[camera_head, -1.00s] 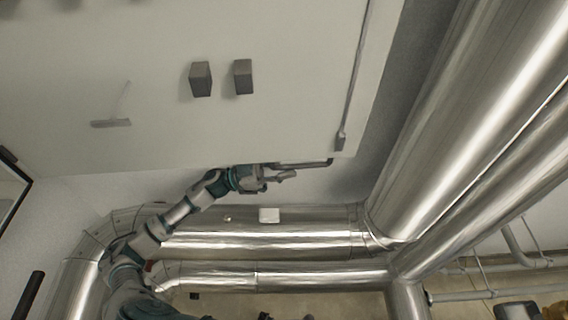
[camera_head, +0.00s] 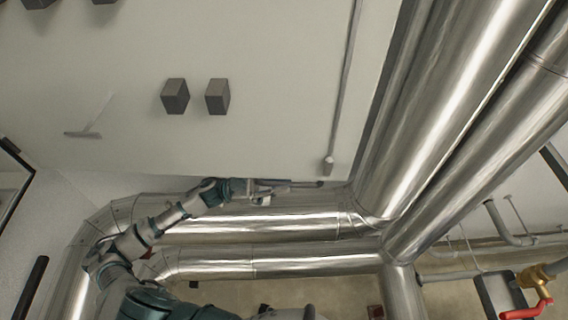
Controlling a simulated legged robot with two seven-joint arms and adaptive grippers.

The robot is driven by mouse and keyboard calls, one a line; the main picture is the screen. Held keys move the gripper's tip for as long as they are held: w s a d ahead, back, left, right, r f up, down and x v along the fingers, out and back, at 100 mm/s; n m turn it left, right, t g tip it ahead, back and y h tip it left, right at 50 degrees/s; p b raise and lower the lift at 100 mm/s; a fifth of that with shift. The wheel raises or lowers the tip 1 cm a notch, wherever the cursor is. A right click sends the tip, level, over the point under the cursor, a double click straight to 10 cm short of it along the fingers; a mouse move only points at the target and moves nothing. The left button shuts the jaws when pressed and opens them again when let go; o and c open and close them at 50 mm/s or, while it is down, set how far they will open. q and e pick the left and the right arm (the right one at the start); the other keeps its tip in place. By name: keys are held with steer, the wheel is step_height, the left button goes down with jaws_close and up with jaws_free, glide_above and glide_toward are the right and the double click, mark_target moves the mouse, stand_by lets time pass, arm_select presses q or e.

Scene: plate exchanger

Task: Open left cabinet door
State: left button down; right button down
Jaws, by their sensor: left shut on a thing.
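A large pale panel (camera_head: 130,45) fills the upper left of the head view. I cannot tell whether it is the cabinet, and no door outline is clear. My left arm comes in from the lower left, over the metal pipes. Its gripper (camera_head: 266,192) is at the panel's lower edge, shut on a thin dark bar (camera_head: 302,184) that runs to the right. The jaws and bar overlap, so the exact contact is hard to see. My right gripper is not visible.
Large shiny pipes (camera_head: 450,110) run along the right and a horizontal pipe (camera_head: 290,226) passes below my left gripper. Two dark blocks (camera_head: 175,96) (camera_head: 217,97) and a thin rod (camera_head: 345,85) are on the pale panel. A red valve handle (camera_head: 527,311) is at lower right.

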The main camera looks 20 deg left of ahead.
arm_select(q)
steer(key=shift+w+a, duration=0.15)
steer(key=shift+w, duration=0.2)
steer(key=shift+w+a, duration=0.1)
steer(key=shift+w, duration=0.3)
steer(key=c, duration=1.4)
jaws_free()
steer(key=shift+s, duration=0.15)
steer(key=shift+o, duration=1.2)
steer(key=shift+s+a, duration=0.15)
steer(key=shift+s, duration=0.05)
steer(key=shift+s+a, duration=0.1)
steer(key=shift+s, duration=0.05)
steer(key=v, duration=1.2)
steer(key=shift+a+f, duration=0.25)
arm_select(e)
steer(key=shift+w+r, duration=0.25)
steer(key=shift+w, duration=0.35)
